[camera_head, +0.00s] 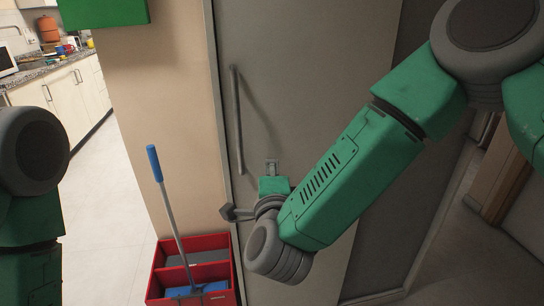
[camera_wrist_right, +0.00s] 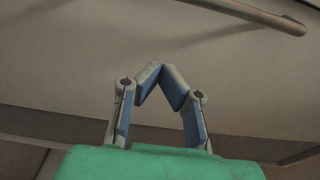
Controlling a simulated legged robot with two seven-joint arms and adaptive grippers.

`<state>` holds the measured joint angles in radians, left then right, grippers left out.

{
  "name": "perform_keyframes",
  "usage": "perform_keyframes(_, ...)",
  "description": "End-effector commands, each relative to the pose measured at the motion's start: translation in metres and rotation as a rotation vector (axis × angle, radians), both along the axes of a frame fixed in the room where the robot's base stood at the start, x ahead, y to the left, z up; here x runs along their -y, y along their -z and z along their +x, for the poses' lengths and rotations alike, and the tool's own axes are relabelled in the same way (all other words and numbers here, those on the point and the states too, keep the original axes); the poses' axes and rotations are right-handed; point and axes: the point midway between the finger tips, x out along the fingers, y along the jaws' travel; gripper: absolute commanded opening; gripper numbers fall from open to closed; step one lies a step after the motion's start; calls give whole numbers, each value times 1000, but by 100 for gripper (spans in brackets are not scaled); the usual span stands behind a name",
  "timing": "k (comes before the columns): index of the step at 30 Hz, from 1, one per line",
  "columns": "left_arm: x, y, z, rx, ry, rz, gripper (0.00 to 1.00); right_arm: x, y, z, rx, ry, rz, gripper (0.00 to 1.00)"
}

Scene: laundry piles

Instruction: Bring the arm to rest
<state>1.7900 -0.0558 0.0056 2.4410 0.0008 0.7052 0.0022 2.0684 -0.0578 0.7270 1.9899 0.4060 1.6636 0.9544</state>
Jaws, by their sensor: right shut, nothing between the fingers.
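My right arm (camera_head: 340,185) comes in from the upper right, green with dark grey joints, and reaches down across a grey door. My right gripper (camera_head: 271,165) is at its far end, small and partly hidden by the wrist, in front of the door panel. In the right wrist view the fingertips of the right gripper (camera_wrist_right: 161,72) meet with nothing between them. My left arm (camera_head: 30,200) shows at the left edge; its gripper is out of view.
The grey door (camera_head: 300,60) has a long vertical bar handle (camera_head: 237,120), left of my right gripper. A red bin (camera_head: 196,243) with a blue-handled mop (camera_head: 170,210) stands on the floor below. A kitchen counter (camera_head: 45,70) is at the far left, with open floor before it.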

Motion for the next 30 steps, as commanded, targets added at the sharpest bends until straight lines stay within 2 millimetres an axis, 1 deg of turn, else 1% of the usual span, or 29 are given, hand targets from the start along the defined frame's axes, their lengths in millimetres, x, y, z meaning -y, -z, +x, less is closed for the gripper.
perform_keyframes(1, -1, 0, 0, 0, -1, 1, 87, -3, 0, -8, -1, -3, -2, 0)
perform_keyframes(5, -1, 0, 0, -1, -2, 1, 87, -3, 1, -19, -2, -2, -3, 0)
perform_keyframes(7, -1, 0, 0, -1, -2, 1, 87, 2, 8, -22, -18, -11, -23, 0)
perform_keyframes(8, -1, 0, 0, -1, -2, 1, 87, 4, 15, -24, -34, -22, -43, 0)
perform_keyframes(11, -1, 0, 0, -1, -2, 1, 87, 15, 56, -33, -131, -89, -171, 0)
perform_keyframes(12, -1, 0, 0, -1, -2, 1, 87, 22, 79, -40, -188, -130, -245, 0)
perform_keyframes(14, -1, 0, 0, -1, -2, 1, 87, 34, 118, -55, -283, -206, -372, 0)
perform_keyframes(15, -1, 0, 0, -1, -2, 1, 87, 44, 145, -68, -353, -265, -460, 0)
perform_keyframes(17, -1, 0, 0, -1, -1, 1, 87, 58, 183, -90, -455, -357, -590, 0)
perform_keyframes(18, 0, 0, 0, -1, -1, 0, 87, 69, 206, -108, -522, -420, -672, 0)
perform_keyframes(20, 0, 0, 0, -1, -1, 0, 87, 86, 237, -136, -619, -518, -786, 0)
perform_keyframes(21, 0, 0, 0, -1, -1, 0, 87, 98, 256, -156, -682, -587, -857, 0)
perform_keyframes(23, 0, 0, 0, -1, -1, 0, 87, 119, 280, -188, -776, -695, -956, 0)
perform_keyframes(24, 0, 0, 0, -1, -1, 0, 87, 133, 293, -211, -838, -767, -1014, 0)
perform_keyframes(25, 0, 0, 0, -1, -1, 0, 87, 143, 302, -227, -881, -822, -1054, 0)
perform_keyframes(26, 0, 0, 0, -1, -1, 1, 87, 153, 308, -243, -923, -875, -1091, 0)
perform_keyframes(27, -1, 0, 0, -1, -1, 1, 87, 166, 316, -264, -973, -943, -1131, 0)
perform_keyframes(30, -1, 0, 0, -1, -2, 1, 87, 194, 326, -308, -1073, -1094, -1201, 0)
